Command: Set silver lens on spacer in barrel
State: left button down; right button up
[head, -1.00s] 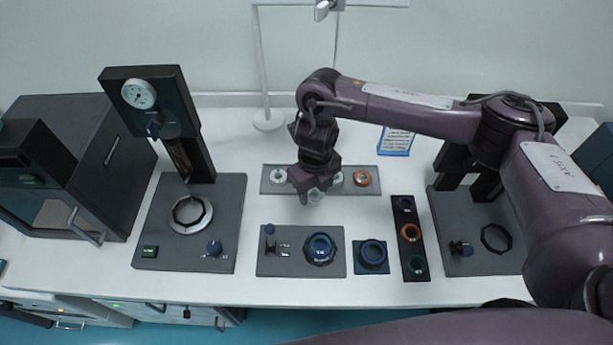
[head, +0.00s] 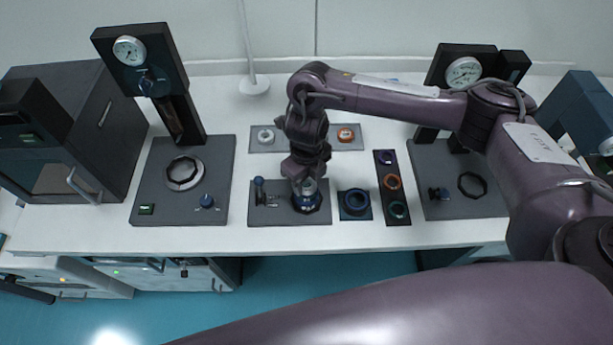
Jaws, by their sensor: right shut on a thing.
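My right gripper (head: 308,183) points down directly over the dark blue barrel (head: 306,204) on a grey plate (head: 290,219). It is shut on a small pale, silvery piece, the silver lens (head: 309,187), mostly covered by the fingers. The lens appears at or just above the barrel's mouth; I cannot tell whether it touches anything inside. The spacer is not visible in the barrel. My left gripper is not in view.
Behind, a grey tray (head: 290,144) holds a whitish ring (head: 266,136) and an orange ring (head: 346,135). To the right are a blue ring on a small plate (head: 355,202) and a black strip (head: 386,169) with several coloured rings. A gauge press (head: 140,60) stands left.

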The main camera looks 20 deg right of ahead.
jog(key=shift+w+f, duration=0.1)
jog(key=shift+f, duration=0.3)
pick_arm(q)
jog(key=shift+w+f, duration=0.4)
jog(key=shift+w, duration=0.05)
pick_arm(e)
jog(key=shift+f, duration=0.15)
pick_arm(q)
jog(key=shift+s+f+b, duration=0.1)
jog(key=shift+b, duration=0.2)
pick_arm(e)
jog(key=shift+f, duration=0.1)
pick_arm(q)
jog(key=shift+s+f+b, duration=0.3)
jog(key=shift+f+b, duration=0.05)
pick_arm(e)
jog(key=shift+f, duration=0.3)
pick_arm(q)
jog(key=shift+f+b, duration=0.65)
pick_arm(e)
jog(key=shift+f, duration=0.65)
dwell(0.4)
jog(key=o, duration=1.1)
jog(key=shift+c, duration=0.2)
